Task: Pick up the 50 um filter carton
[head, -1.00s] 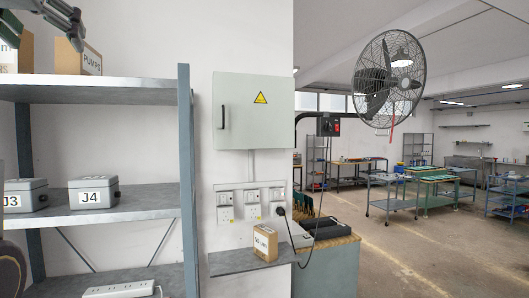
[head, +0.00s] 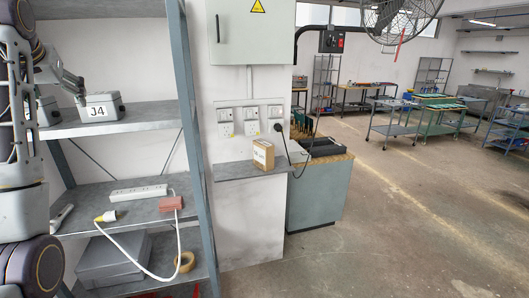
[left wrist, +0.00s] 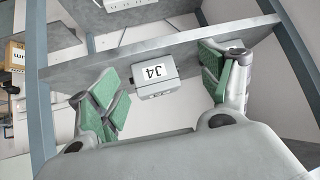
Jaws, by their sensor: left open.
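The filter carton (head: 263,155) is a small brown cardboard box with a white label. It stands upright on a small grey wall shelf (head: 240,171) below the sockets, right of the rack. It also shows at the left edge of the left wrist view (left wrist: 14,55), its label partly readable as "um". My left gripper (head: 68,82) is at the rack's J4 level, well left of the carton. In the left wrist view its green-padded fingers (left wrist: 160,88) are spread apart and empty, with the grey J4 box (left wrist: 155,73) beyond the gap. My right gripper is out of view.
The rack's blue-grey upright (head: 192,130) stands between my left gripper and the carton. Below lie a white power strip (head: 138,193), a red-brown block (head: 171,203) and a tape roll (head: 184,262). A workbench (head: 318,195) stands right of the wall shelf. Open floor lies further right.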

